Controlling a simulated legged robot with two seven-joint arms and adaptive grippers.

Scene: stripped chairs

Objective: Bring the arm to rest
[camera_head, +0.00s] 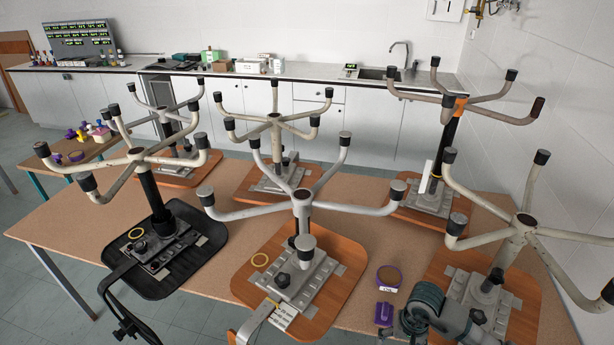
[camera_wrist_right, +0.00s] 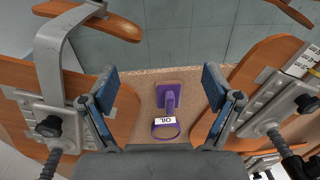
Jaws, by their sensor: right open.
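My right gripper (camera_wrist_right: 160,80) is open and empty in the right wrist view, its two blue-padded fingers well apart. Below it, between the fingers in the picture, a purple block-like piece (camera_wrist_right: 168,95) lies on the table near its edge. A purple ring with an OIL label (camera_wrist_right: 166,134) lies beside that piece. Both also show in the head view, the ring (camera_head: 389,275) behind the piece (camera_head: 383,313). A dark teal and grey shape (camera_head: 424,305) at the lower right of the head view looks like part of my right arm or hand. My left gripper is out of view.
Several upturned chair bases with splayed legs crowd the brown table (camera_head: 340,188). A near base (camera_head: 302,199) stands in the middle, another (camera_head: 524,222) at the right. Yellow rings lie on the seat boards. A white counter (camera_head: 290,70) runs along the back wall.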

